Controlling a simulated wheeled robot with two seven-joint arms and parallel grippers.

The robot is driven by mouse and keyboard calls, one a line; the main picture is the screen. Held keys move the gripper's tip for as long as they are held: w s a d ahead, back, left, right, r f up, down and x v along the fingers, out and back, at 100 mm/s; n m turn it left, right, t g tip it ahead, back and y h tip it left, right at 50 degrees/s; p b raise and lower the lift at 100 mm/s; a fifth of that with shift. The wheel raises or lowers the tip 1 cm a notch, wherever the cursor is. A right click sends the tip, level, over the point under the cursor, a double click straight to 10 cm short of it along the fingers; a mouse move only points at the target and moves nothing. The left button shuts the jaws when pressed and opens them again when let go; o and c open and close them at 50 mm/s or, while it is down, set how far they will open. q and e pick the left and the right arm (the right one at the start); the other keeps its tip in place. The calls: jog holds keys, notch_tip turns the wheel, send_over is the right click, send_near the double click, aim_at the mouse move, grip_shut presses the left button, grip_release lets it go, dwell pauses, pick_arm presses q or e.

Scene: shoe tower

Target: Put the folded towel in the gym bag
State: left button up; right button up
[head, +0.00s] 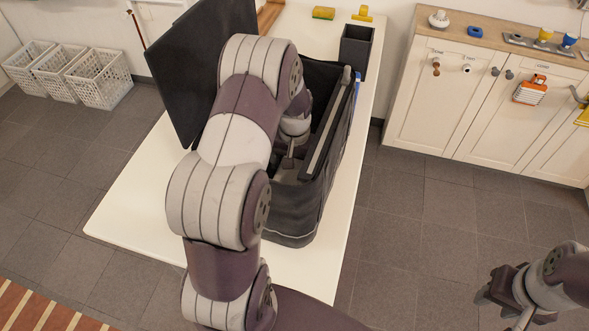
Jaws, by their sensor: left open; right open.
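The gym bag (291,222) is a dark, open-topped bag standing on the white table. A large dark panel (180,72), which looks like its raised lid, stands along its left side. My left arm reaches over the bag, and my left gripper (288,166) points down inside it, open. The arm covers much of the bag's opening. A pale grey patch shows below the gripper inside the bag; I cannot tell whether it is the folded towel or the bag's lining. No folded towel is clearly visible elsewhere. My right gripper (501,307) is open and empty above the floor at lower right.
The white table (135,205) has bare room at the front left. A dark open box (356,48) and small yellow items stand behind the bag. White baskets (100,80) sit on the floor at left. A cabinet (455,112) stands at right.

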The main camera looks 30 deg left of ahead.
pick_arm(q)
notch_tip(320, 180, up, 5)
jog(key=shift+s+d, duration=0.1)
jog(key=shift+r, duration=0.25)
